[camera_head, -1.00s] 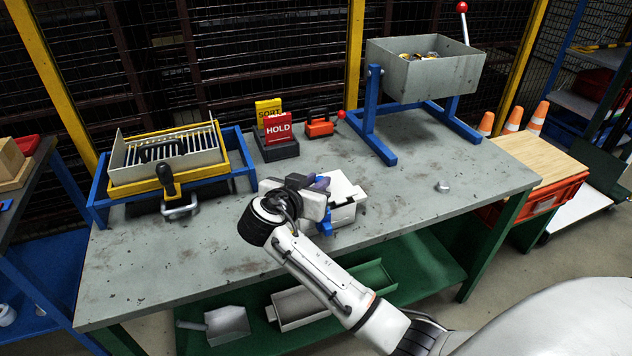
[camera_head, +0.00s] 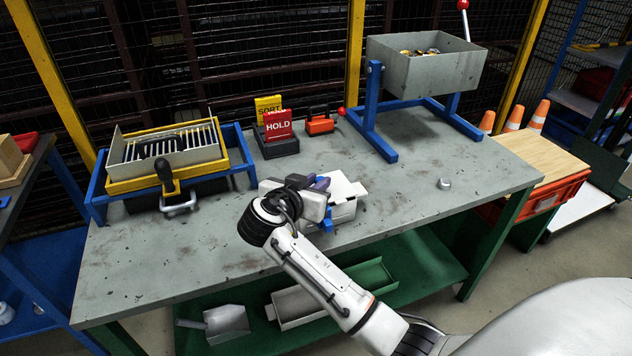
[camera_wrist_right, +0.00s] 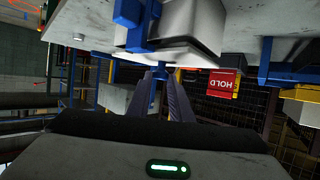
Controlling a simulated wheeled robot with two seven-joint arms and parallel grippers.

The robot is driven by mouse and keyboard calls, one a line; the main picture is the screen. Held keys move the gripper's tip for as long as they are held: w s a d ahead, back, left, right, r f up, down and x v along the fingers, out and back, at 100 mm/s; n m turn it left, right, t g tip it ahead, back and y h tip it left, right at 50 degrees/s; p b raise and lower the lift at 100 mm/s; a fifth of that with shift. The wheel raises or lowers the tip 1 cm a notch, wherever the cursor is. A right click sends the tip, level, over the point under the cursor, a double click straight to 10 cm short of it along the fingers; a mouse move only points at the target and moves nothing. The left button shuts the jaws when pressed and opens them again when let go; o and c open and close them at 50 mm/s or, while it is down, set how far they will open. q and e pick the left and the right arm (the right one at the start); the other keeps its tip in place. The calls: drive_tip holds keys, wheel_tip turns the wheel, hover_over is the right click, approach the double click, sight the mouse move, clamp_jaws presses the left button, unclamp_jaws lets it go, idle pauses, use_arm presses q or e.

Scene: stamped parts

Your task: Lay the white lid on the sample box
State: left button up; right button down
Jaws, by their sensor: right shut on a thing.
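The white lid (camera_head: 343,186) is at the top of the sample box (camera_head: 344,212), on the front middle of the grey workbench. I cannot tell whether the lid rests flush or is slightly above the rim. My right gripper (camera_head: 322,184) comes in at the box's left side, with its dark fingers closed at the lid; its grip is partly hidden by the wrist. In the right wrist view, which is upside down, the fingers (camera_wrist_right: 168,98) point at the pale box (camera_wrist_right: 190,25), and a blue bracket (camera_wrist_right: 135,25) shows on it. My left gripper is not in view.
On the workbench (camera_head: 420,215), a sieve in a blue frame (camera_head: 170,160) stands left, red HOLD and yellow SORT signs (camera_head: 278,125) behind, and a grey bin on a blue stand (camera_head: 425,70) back right. A small metal part (camera_head: 444,183) lies right. The bench's front left is clear.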

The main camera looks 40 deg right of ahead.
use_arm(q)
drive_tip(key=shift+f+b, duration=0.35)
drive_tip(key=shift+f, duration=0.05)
use_arm(e)
drive_tip(key=shift+f, duration=0.5)
drive_tip(key=c, duration=1.5)
unclamp_jaws()
